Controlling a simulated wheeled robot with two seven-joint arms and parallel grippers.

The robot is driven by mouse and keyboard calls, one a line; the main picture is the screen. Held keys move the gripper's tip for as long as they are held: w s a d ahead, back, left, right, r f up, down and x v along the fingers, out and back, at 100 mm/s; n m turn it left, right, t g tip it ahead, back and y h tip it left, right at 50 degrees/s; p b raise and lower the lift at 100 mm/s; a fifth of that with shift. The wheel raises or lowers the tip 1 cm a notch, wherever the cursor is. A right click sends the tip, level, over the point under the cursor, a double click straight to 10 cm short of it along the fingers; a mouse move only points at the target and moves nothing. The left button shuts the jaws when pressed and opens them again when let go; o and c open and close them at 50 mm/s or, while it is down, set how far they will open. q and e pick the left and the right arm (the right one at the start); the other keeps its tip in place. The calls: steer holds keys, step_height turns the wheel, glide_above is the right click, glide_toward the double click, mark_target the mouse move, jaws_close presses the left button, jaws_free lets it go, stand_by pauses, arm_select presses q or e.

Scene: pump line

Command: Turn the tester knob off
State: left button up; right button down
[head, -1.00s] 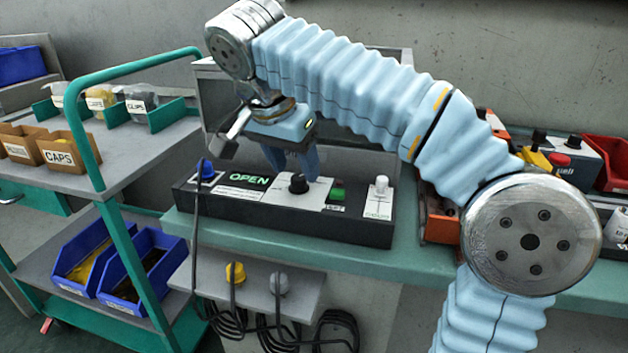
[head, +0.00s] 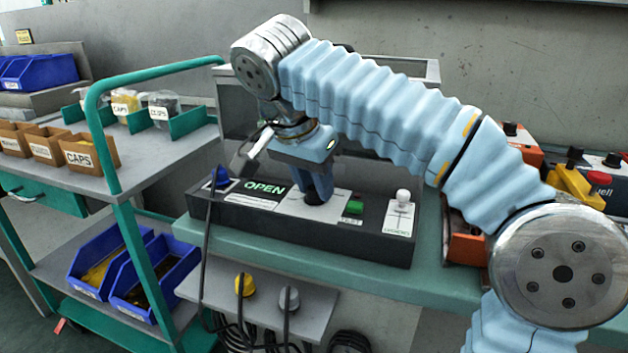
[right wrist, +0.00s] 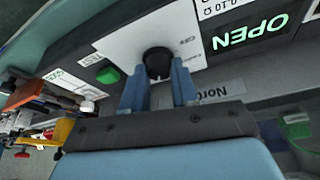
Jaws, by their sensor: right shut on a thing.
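The tester (head: 300,236) is a long black box on the green bench, with a lit green OPEN display (head: 265,188). Its black knob sits on a white panel and is mostly hidden by my fingers in the head view. In the right wrist view the round black knob (right wrist: 157,62) shows between the two blue fingertips. My right gripper (head: 316,194) points down at the panel and is shut on the knob. How far the knob is turned is hard to tell. My left gripper is not in view.
A blue plug (head: 221,177) stands at the tester's left end, a green button (head: 355,207) and a white-topped lever (head: 402,197) to its right. A lower shelf (head: 262,308) holds a yellow and a grey plug with cables. A green cart (head: 130,205) stands left.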

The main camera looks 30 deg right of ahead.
steer(key=n+t, duration=0.1)
steer(key=n, duration=0.2)
steer(key=shift+n+y, duration=0.4)
steer(key=n+t+y+p, duration=0.1)
steer(key=n, duration=0.2)
steer(key=shift+s+n, duration=0.1)
steer(key=shift+n, duration=0.3)
steer(key=n+y, duration=0.1)
steer(key=n, duration=0.2)
steer(key=n+y+p, duration=0.1)
steer(key=n, duration=0.2)
steer(key=shift+d+r+t+y, duration=0.1)
steer(key=shift+t+y, duration=0.2)
steer(key=n+y+p, duration=0.1)
steer(key=n, duration=0.1)
steer(key=n+g+y+p, duration=0.1)
steer(key=n, duration=0.2)
steer(key=shift+n, duration=0.3)
steer(key=shift+d+n+g+y+p, duration=0.1)
steer(key=shift+n+g+y+p, duration=0.25)
steer(key=shift+n, duration=0.8)
steer(key=shift+n+g+y+p, duration=0.15)
steer(key=shift+n+y+p, duration=0.2)
steer(key=shift+n, duration=0.8)
